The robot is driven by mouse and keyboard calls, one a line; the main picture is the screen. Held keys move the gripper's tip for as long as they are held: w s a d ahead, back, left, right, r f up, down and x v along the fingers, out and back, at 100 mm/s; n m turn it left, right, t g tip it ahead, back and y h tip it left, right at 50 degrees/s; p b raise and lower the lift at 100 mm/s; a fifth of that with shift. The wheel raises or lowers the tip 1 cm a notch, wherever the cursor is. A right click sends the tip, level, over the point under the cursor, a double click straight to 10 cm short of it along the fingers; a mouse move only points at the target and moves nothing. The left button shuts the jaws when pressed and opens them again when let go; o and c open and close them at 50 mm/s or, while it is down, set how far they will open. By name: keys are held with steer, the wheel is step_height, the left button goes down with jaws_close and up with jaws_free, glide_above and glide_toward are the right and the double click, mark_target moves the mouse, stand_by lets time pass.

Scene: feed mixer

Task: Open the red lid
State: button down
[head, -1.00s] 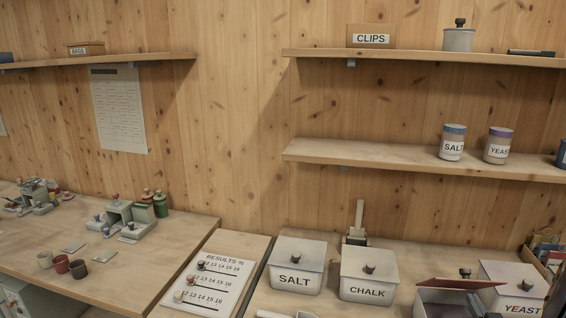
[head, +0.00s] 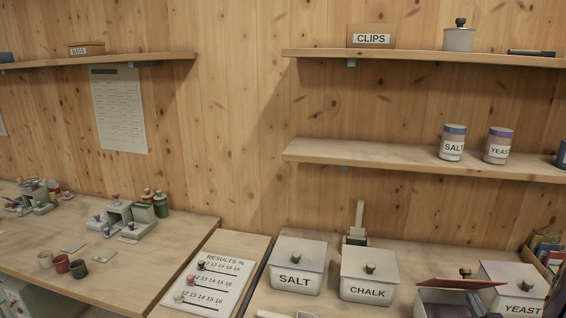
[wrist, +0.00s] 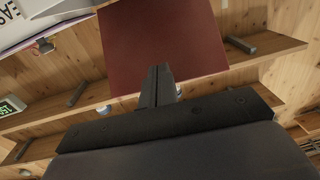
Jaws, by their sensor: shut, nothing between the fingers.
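The red lid (head: 461,283) is at the lower right of the head view, on a pale bin (head: 436,309) between the CHALK and YEAST bins. It is raised and tilted, and a dark interior shows below it. In the wrist view the red lid (wrist: 160,45) shows as a flat red panel just beyond my gripper (wrist: 161,72). My gripper's fingers are shut together with nothing between them. They overlap the panel's lower edge in the picture; I cannot tell whether they touch it.
The CHALK bin (head: 369,275) and SALT bin (head: 297,266) stand left of the red lid, the YEAST bin (head: 512,289) right. A shelf (head: 400,155) with jars runs above. A results board (head: 215,272) lies left of the bins.

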steer(key=w+d+b, duration=0.3)
steer(key=w, duration=1.4)
stand_by(1.1)
steer(key=shift+s, duration=0.1)
steer(key=s+a+b, duration=0.3)
steer(key=s, duration=1.3)
steer(key=shift+s, duration=0.4)
steer(key=w, duration=0.4)
steer(key=w+d+p, duration=0.1)
steer(key=w, duration=0.3)
steer(key=w+d, duration=0.1)
steer(key=w, duration=0.3)
steer(key=shift+w+d+p, duration=0.15)
steer(key=shift+w+p, duration=0.2)
